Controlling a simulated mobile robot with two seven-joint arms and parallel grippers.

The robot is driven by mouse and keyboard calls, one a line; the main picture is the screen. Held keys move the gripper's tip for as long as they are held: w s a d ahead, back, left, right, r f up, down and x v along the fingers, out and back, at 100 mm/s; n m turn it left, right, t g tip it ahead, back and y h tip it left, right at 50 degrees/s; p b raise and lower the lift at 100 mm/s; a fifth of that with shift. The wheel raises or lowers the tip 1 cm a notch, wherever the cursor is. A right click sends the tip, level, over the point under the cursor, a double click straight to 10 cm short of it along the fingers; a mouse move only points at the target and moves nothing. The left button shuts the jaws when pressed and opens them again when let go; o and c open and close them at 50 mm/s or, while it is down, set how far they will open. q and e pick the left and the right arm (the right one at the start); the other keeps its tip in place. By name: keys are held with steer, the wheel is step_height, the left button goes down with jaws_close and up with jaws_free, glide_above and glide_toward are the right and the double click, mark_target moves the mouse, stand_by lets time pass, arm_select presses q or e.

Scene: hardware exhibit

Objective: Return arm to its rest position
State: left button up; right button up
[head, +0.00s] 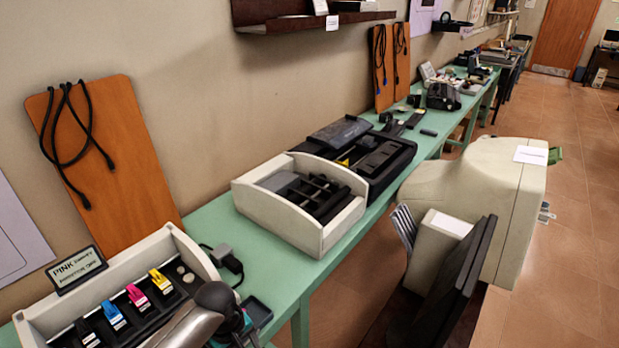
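A grey, rounded piece with a dark cap shows at the bottom edge, in front of the right end of the cartridge box. It looks like a link of one of my arms. I cannot tell which arm it belongs to. No gripper fingers can be made out in the head view, so neither gripper's opening shows. The link hides part of the cartridge box (40,322) and of the small items beside it.
A long green table (213,225) runs along the wall. It bears a cream open-topped case (298,233), a black device (385,160) and a leaning orange board (110,160). A large beige machine (470,190) stands to the right. Tiled floor (575,230) is clear beyond.

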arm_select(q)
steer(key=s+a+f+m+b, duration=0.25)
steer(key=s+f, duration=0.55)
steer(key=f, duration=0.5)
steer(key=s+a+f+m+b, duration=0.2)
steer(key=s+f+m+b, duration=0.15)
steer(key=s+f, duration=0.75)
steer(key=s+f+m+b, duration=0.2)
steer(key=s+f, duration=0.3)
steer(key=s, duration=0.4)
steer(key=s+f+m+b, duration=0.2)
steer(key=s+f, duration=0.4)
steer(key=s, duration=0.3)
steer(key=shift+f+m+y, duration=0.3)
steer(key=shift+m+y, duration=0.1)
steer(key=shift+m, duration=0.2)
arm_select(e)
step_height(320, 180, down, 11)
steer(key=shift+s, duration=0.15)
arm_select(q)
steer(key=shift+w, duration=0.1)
